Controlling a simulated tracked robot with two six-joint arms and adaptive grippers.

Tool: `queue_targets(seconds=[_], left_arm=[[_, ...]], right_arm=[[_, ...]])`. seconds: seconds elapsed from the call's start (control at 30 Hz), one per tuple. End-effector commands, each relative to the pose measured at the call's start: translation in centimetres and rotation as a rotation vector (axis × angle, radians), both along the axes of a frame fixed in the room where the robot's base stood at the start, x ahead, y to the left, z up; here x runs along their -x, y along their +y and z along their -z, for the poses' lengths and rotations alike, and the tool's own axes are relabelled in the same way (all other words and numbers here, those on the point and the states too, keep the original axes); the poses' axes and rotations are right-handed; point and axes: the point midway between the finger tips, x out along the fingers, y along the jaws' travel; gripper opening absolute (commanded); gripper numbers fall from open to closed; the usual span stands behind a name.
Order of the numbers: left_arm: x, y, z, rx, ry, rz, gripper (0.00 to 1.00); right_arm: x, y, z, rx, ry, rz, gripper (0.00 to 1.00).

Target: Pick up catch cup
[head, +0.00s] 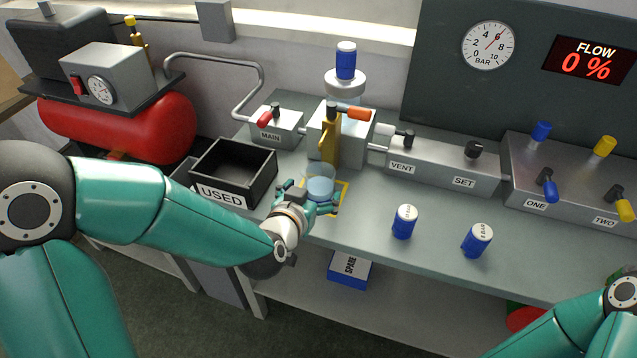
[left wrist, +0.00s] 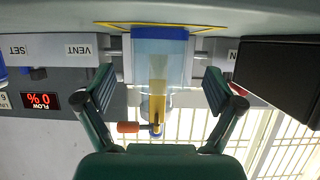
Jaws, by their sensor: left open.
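The catch cup (head: 320,187) is a clear cup with light blue contents, standing on a yellow-outlined square (head: 344,190) on the bench below the filter housing. My left gripper (head: 311,197) is open at the near side of the cup, with one finger toward each side. In the left wrist view, which is upside down, the cup (left wrist: 160,50) stands between the open fingers of my left gripper (left wrist: 160,88). I cannot tell whether the fingers touch it. My right arm shows at the lower right of the head view; its gripper is out of view.
The black USED bin (head: 262,188) stands left of the cup. Two blue canisters (head: 404,222) (head: 476,240) stand to the right. The VENT and SET block (head: 440,167) lies behind. Bench between is clear.

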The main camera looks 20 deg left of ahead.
Motion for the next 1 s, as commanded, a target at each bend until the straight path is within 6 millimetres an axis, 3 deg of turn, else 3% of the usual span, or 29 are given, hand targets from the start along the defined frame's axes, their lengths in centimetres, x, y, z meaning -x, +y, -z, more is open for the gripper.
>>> queue_targets(seconds=[0.4, 0.67, 1.0], left_arm=[[-4.3, -0.3, 2.1, 0.001, 0.001, -0.001, 0.93], [-4.6, -0.3, 2.2, 0.0, 0.0, 0.0, 0.93], [-4.6, -0.3, 2.2, 0.0, 0.0, 0.0, 0.38]], right_arm=[[0.0, 0.0, -0.3, 0.0, -0.001, 0.0, 0.4], [0.0, 0.0, -0.3, 0.0, 0.0, 0.0, 0.4], [0.0, 0.0, -0.3, 0.0, 0.0, 0.0, 0.4]])
